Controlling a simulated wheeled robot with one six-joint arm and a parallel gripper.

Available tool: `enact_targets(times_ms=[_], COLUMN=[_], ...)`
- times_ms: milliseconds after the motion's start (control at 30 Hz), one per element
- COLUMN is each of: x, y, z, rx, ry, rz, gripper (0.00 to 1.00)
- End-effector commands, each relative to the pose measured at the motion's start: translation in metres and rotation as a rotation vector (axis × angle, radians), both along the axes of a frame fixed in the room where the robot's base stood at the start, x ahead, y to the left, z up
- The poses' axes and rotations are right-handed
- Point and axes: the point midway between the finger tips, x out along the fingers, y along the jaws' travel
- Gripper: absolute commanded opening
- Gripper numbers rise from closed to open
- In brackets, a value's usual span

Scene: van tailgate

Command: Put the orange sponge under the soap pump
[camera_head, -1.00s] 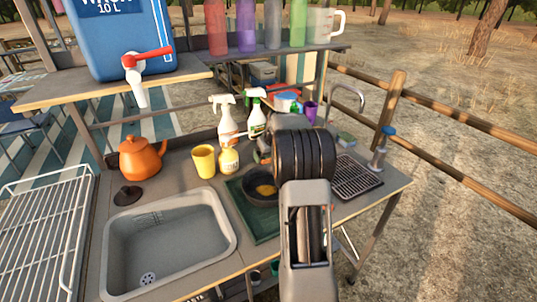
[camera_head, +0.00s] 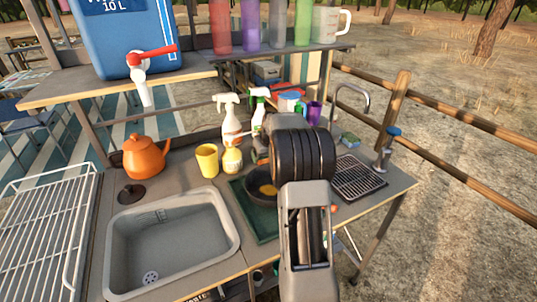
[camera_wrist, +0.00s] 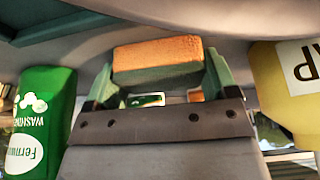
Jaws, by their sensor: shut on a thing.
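The orange sponge (camera_wrist: 158,55), with a grey-green lower layer, shows in the wrist view between the green fingers of my gripper (camera_wrist: 160,80). My gripper is shut on it. In the head view my own arm hides the sponge and most of the gripper.
A green labelled bottle (camera_wrist: 40,120) stands close left of the gripper in the wrist view. Spray bottles (camera_head: 231,122), a yellow cup (camera_head: 207,160), an orange kettle (camera_head: 146,156) and a dark pan (camera_head: 258,190) crowd the counter. A shelf (camera_head: 110,88) overhangs the back. A sink (camera_head: 170,245) lies in front.

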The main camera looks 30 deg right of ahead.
Motion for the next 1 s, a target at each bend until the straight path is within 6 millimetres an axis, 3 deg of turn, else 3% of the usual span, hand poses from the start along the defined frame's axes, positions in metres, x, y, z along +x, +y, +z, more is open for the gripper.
enact_targets(times_ms=[300, 333, 533, 833, 1000], x=[0.0, 0.0, 0.0, -0.001, -0.008], y=[0.001, 0.001, 0.0, 0.001, 0.002], z=[0.0, 0.0, 0.0, 0.003, 0.023], rx=[0.0, 0.0, 0.0, 0.0, -0.002], ry=[0.0, 0.0, 0.0, -0.001, -0.004], rz=[-0.005, -0.005, -0.005, -0.004, -0.005], gripper=[0.58, 0.8, 0.99, 1.0, 1.0])
